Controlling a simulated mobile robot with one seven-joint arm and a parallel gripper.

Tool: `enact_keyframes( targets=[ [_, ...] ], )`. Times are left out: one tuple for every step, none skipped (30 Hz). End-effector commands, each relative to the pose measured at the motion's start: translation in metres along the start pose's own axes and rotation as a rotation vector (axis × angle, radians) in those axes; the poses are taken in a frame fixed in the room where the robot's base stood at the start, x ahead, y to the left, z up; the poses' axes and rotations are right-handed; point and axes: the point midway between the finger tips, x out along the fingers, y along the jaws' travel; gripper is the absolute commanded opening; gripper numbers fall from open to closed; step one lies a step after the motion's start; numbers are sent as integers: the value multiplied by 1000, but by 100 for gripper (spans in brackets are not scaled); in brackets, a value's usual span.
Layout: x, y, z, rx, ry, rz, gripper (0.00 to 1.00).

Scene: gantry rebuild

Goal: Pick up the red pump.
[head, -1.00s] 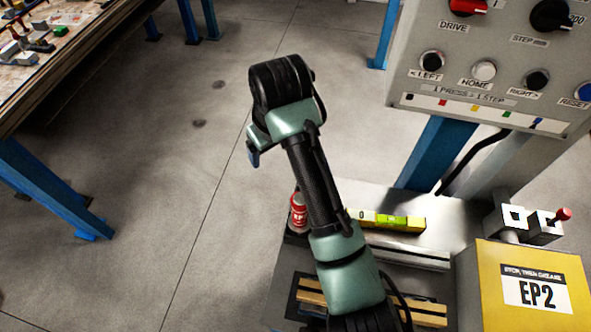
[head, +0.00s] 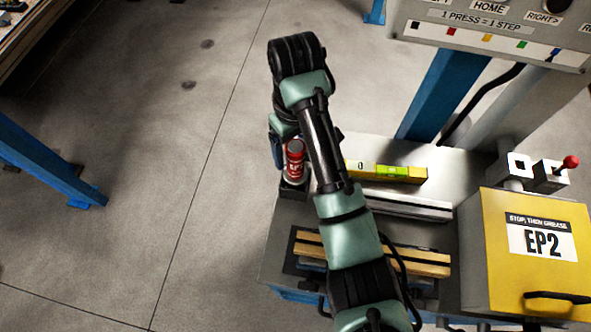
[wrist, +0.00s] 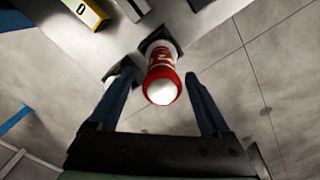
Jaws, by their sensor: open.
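The red pump (head: 294,160) is a small red cylinder with a pale top and white lettering. It stands in a dark holder (head: 293,188) at the left edge of the metal bench. In the wrist view the pump (wrist: 161,80) shows end-on, its white tip towards me, ahead of and between the fingers. My gripper (wrist: 162,88) is open, with one dark blue finger on each side and nothing held. In the head view my arm hides most of the gripper, and a blue part of it shows just left of the pump. I cannot tell whether a finger touches the pump.
A yellow level (head: 386,171) lies on the bench right of the pump. A vise with wooden jaws (head: 420,262) is in front. The yellow EP2 box (head: 510,275) stands at right, below the control panel (head: 490,32). Open floor lies left of the bench.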

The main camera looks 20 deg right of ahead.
Motion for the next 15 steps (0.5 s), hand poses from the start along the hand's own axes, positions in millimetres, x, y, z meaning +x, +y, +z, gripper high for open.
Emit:
enact_keyframes(
  targets=[
    [9,-1,1,0,-1,-2,82],
    [14,-1,1,0,-1,-2,82],
    [18,-1,2,1,-3,-2,82],
    [19,-2,3,1,-5,-3,82],
    [23,-2,4,0,-5,-3,82],
    [30,-2,4,0,-4,-3,82],
    [35,-2,3,0,-4,-2,82],
    [38,-2,3,0,-2,-1,82],
    [42,-2,3,0,-3,-1,82],
    [45,-2,3,0,-2,-1,82],
    [47,-2,3,0,-1,-1,82],
    [48,-2,3,-1,-1,0,82],
    [49,-2,3,-1,-1,0,82],
    [49,-2,3,-1,0,0,82],
    [49,-2,3,-1,0,0,82]
  ],
)
